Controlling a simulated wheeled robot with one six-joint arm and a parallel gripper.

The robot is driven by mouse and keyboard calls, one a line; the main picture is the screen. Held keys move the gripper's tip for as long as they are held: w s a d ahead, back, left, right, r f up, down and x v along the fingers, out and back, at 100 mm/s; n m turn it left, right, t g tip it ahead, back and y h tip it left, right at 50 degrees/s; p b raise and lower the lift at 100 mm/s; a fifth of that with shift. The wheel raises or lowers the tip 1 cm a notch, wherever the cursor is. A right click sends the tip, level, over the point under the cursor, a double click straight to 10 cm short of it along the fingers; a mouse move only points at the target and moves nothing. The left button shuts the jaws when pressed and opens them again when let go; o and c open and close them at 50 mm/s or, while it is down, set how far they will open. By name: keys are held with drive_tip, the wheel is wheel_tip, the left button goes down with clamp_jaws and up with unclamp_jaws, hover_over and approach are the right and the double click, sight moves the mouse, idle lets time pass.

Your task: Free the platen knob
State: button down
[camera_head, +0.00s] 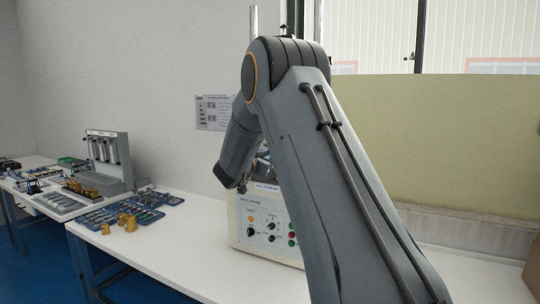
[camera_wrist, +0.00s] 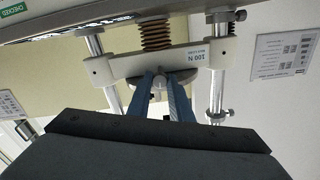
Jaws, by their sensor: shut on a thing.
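The tester (camera_head: 262,222) stands on the white bench in the head view, its upper part mostly hidden behind my arm. In the wrist view its pale crossbar (camera_wrist: 110,68), marked 100 N, spans two metal posts, with a coiled brown spring (camera_wrist: 155,34) against it. My gripper (camera_wrist: 161,88) reaches in with two blue fingers at the middle of the crossbar. The fingers are shut on a small pale rounded piece, which looks like the platen knob (camera_wrist: 160,81); the fingers partly cover it. In the head view my gripper is hidden behind my arm.
On the bench, left of the tester, are blue trays (camera_head: 125,212), brass pieces (camera_head: 127,222) and a grey stand (camera_head: 112,155). The front of the bench is clear.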

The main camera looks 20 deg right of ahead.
drive_tip(key=shift+a, duration=0.1)
drive_tip(key=c, duration=1.6)
unclamp_jaws()
drive_tip(key=shift+b+v, duration=1.25)
drive_tip(key=shift+v, duration=2.6)
